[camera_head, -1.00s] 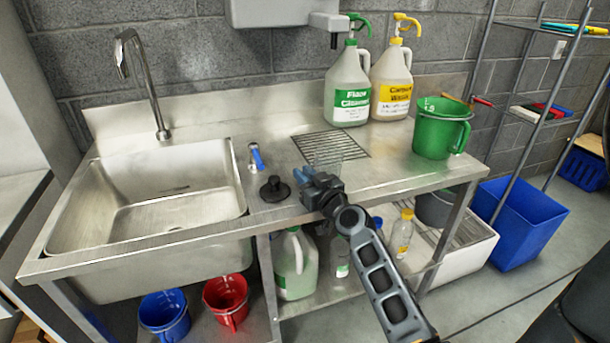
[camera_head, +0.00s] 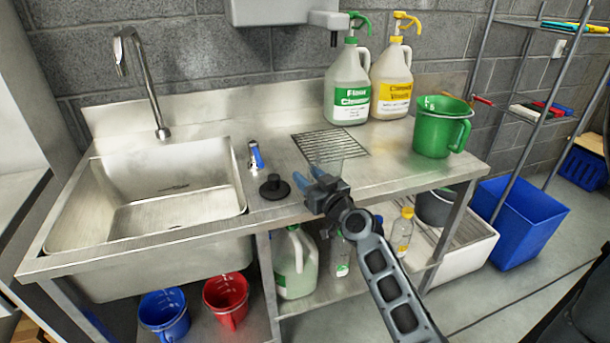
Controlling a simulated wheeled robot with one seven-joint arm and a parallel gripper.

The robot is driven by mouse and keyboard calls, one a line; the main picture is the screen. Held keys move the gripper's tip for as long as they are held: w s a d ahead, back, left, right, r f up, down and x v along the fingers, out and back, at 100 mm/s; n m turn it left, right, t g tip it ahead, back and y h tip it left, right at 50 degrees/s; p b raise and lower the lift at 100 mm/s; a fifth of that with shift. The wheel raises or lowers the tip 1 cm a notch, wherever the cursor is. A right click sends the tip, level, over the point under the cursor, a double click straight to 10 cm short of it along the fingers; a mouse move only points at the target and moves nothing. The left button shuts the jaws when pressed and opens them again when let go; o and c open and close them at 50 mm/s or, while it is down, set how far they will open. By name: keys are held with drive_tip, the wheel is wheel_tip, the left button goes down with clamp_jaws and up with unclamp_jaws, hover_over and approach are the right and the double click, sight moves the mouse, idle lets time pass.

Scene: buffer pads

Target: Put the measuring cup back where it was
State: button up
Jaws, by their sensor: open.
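A clear, see-through cup (camera_head: 332,166), which looks like the measuring cup, stands on the steel counter at the front edge of the drain grate (camera_head: 328,144). Its outline is faint. My gripper (camera_head: 309,178) is open, with its two blue fingertips just in front and to the left of the cup. I cannot tell whether a finger touches the cup. The gripper body hides part of the counter below the cup.
A black stopper (camera_head: 274,188) and a blue-handled tool (camera_head: 255,156) lie left of my gripper, beside the sink (camera_head: 165,205). Two large jugs (camera_head: 347,95) stand behind the grate. A green pitcher (camera_head: 440,128) stands at right, with bare counter before it.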

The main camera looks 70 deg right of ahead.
drive_tip(key=b+v, duration=0.2)
drive_tip(key=v, duration=0.8)
drive_tip(key=s+a+f+n+y, duration=0.1)
drive_tip(key=s+a+n+y, duration=0.25)
drive_tip(key=a, duration=0.95)
drive_tip(key=s+a+f+n+y, duration=0.2)
drive_tip(key=s+a+y, duration=0.25)
drive_tip(key=a, duration=0.85)
drive_tip(key=s+a+r+n+y, duration=0.2)
drive_tip(key=s+a+r+y, duration=0.1)
drive_tip(key=s+a, duration=0.4)
drive_tip(key=shift+r+t, duration=0.3)
drive_tip(key=shift+r, duration=0.35)
drive_tip(key=shift+a, duration=0.15)
